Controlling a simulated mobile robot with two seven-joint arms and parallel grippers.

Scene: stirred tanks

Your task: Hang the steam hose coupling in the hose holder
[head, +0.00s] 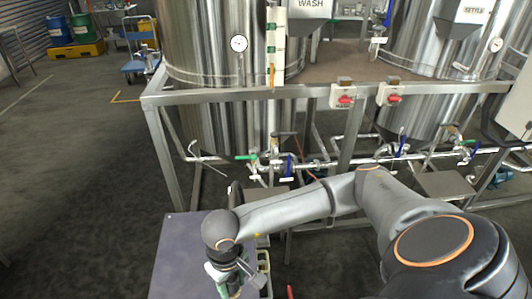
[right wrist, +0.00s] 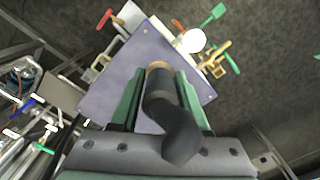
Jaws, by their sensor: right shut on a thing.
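My right gripper (right wrist: 157,92) shows in the right wrist view with its green fingers on either side of a dark, bent piece with a brownish ring, which looks like the steam hose coupling (right wrist: 170,115). It is shut on this piece. In the head view the right gripper (head: 228,282) points down over the grey-purple tabletop at the bottom, and the arm hides part of what it holds. I cannot pick out the hose holder with certainty in either view. My left gripper is not in view.
The grey-purple tabletop (head: 182,252) also shows in the right wrist view (right wrist: 110,90), with several small items along its edge. Behind it stand a steel frame (head: 215,97), red-handled switches (head: 345,99), valves and pipes below large steel tanks (head: 210,40).

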